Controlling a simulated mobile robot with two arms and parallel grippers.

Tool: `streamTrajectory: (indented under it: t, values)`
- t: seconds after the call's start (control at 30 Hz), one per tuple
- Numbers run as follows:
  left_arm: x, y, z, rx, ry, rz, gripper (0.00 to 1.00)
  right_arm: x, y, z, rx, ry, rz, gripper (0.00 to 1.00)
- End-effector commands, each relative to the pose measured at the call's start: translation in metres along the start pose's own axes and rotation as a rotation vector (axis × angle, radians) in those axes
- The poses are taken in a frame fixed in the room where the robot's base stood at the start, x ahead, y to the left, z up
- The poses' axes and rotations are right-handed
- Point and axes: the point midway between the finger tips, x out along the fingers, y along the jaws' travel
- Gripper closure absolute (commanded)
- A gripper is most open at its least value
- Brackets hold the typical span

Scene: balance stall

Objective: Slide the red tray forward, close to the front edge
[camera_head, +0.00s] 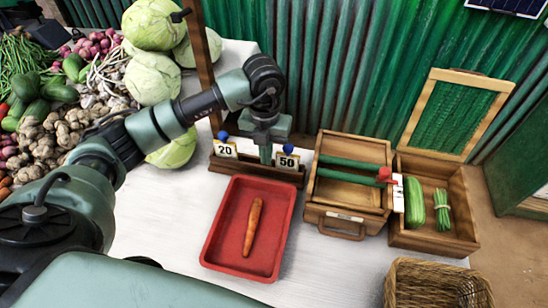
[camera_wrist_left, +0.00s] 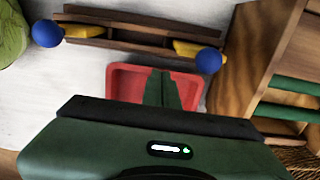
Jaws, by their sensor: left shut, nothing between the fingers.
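The red tray (camera_head: 211,248) lies flat on the white table, with an orange carrot (camera_head: 252,228) in it. In the left wrist view the tray (camera_wrist_left: 122,82) shows only in part, behind my gripper. My right gripper is not in view.
The wooden rack (camera_head: 222,166) with number cards and blue knobs stands just behind the tray. A wooden box (camera_head: 345,190) with green bars is to the right, beside an open crate (camera_head: 465,212) of vegetables. A wicker basket (camera_head: 436,284) is at front right. Vegetables lie at left.

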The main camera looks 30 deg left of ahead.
Motion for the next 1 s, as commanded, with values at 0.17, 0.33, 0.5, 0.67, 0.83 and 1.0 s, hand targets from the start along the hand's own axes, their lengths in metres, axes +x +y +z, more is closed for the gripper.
streamTrajectory:
  t: [0.17, 0.33, 0.5, 0.67, 0.83, 1.0]
  values:
    - [0.028, 0.000, -0.002, 0.000, 0.007, 0.001, 1.00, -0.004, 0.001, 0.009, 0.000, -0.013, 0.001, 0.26]
    - [0.059, 0.000, -0.002, -0.001, 0.006, 0.000, 1.00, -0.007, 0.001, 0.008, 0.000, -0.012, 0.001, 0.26]
    - [0.083, 0.000, -0.001, -0.001, 0.005, 0.000, 1.00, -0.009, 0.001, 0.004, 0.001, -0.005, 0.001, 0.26]
    - [0.093, 0.000, -0.001, 0.000, 0.003, 0.000, 1.00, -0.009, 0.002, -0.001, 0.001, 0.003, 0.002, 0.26]
    - [0.095, 0.000, -0.001, 0.001, 0.002, -0.001, 1.00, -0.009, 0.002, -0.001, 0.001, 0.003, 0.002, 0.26]
    - [0.095, 0.000, -0.001, 0.001, 0.002, -0.001, 1.00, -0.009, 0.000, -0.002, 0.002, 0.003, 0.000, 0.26]
